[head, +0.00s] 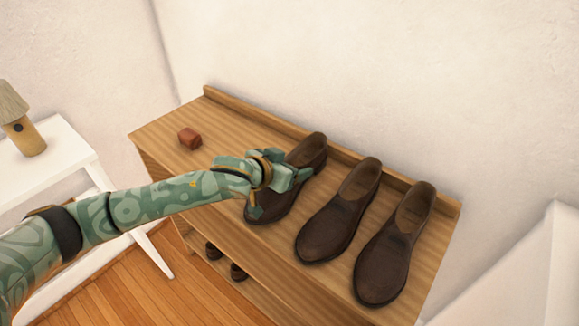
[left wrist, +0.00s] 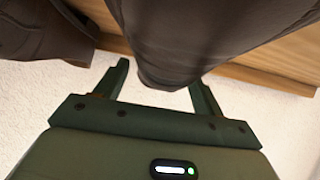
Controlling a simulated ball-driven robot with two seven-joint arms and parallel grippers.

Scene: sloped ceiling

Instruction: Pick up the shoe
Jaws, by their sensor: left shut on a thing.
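Three dark brown shoes stand in a row on the wooden shelf top (head: 236,130) in the head view. My left gripper (head: 281,190) reaches over the leftmost shoe (head: 312,150) and is shut on it, covering its middle part. That shoe seems to still rest on the shelf top. In the left wrist view, my left gripper's fingers (left wrist: 160,76) stand on either side of the dark shoe (left wrist: 190,40). The middle shoe (head: 338,215) and the right shoe (head: 395,247) stand apart from the gripper. My right gripper is not in view.
A small red-brown block (head: 189,138) lies on the left part of the shelf top. Several dark shoes, including one (head: 213,252), sit on a lower shelf. A low ledge (head: 408,181) runs along the wall. A lamp (head: 28,128) stands on a white table (head: 60,150) at left.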

